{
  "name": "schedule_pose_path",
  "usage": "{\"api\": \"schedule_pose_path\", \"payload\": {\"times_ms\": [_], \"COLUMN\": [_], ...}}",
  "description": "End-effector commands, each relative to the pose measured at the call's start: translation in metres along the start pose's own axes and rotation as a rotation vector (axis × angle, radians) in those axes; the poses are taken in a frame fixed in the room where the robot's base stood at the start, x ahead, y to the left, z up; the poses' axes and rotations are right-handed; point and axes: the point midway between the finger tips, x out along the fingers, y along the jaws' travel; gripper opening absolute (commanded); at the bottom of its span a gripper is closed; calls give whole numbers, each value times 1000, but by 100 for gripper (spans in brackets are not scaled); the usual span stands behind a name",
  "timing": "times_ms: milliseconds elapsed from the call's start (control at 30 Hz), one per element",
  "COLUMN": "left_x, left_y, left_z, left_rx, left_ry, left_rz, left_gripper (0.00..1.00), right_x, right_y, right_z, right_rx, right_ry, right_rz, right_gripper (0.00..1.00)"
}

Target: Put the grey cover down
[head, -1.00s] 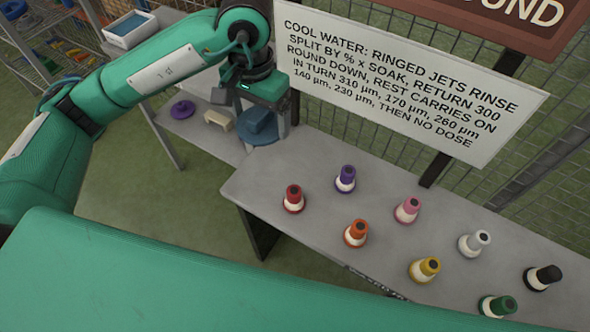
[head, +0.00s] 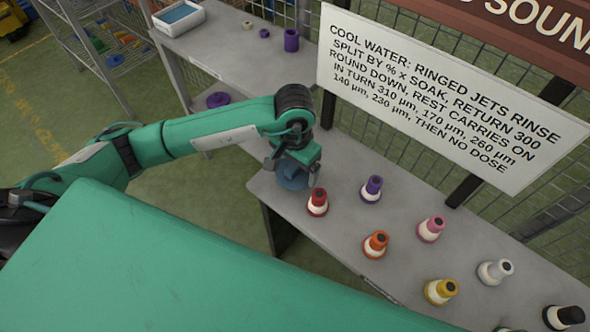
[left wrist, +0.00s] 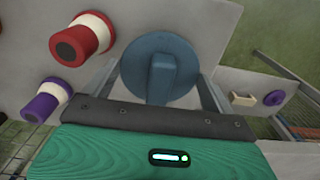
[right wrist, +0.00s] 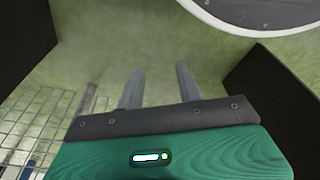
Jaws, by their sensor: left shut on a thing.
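The cover shows as a dull blue round disc with a raised bar handle, not plain grey, in the head view (head: 291,178) and the left wrist view (left wrist: 133,72). My left gripper (head: 291,167) is shut on it, with its fingers (left wrist: 162,88) at either side of the disc. The cover is at the left end of the near grey table (head: 335,215), close beside the red-topped bottle (head: 317,203). I cannot tell whether it touches the tabletop. My right gripper (right wrist: 160,85) is open and empty over green floor, outside the head view.
Several bottles stand on the table, among them purple (head: 371,190), orange (head: 376,245), pink (head: 431,229), yellow (head: 440,291) and white (head: 495,272). A sign (head: 450,95) stands behind. A second grey table (head: 235,50) at the back holds a tray (head: 179,17) and a purple cylinder (head: 291,40).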

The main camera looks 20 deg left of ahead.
Motion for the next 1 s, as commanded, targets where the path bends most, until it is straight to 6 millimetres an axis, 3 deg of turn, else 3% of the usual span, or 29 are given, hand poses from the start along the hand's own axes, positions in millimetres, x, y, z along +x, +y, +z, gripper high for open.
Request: {"api": "schedule_pose_path", "payload": {"times_ms": [200, 533, 800, 833, 900, 1000], "left_x": [25, 26, 28, 28, 28, 28], "left_y": [1, 0, 0, 0, 0, 0], "left_z": [0, 0, 0, 0, 0, 0], "left_rx": [0, 0, 0, 0, 0, 0], "left_ry": [0, 1, 2, 0, 0, 0], "left_rz": [1, 0, 0, 0, 0, 0], "left_gripper": [51, 51, 51, 90, 100, 100], "right_x": [2, 5, -7, -8, -10, -9], "right_y": [0, 0, -1, -1, -1, -1], "right_z": [1, 4, -9, -10, -10, -8], "right_rx": [-1, -2, -1, -1, 0, 0], "right_ry": [4, -8, 12, 12, 10, 6], "right_rz": [0, 0, -1, -1, -1, -2], "right_gripper": [36, 36, 36, 36, 36, 36]}}
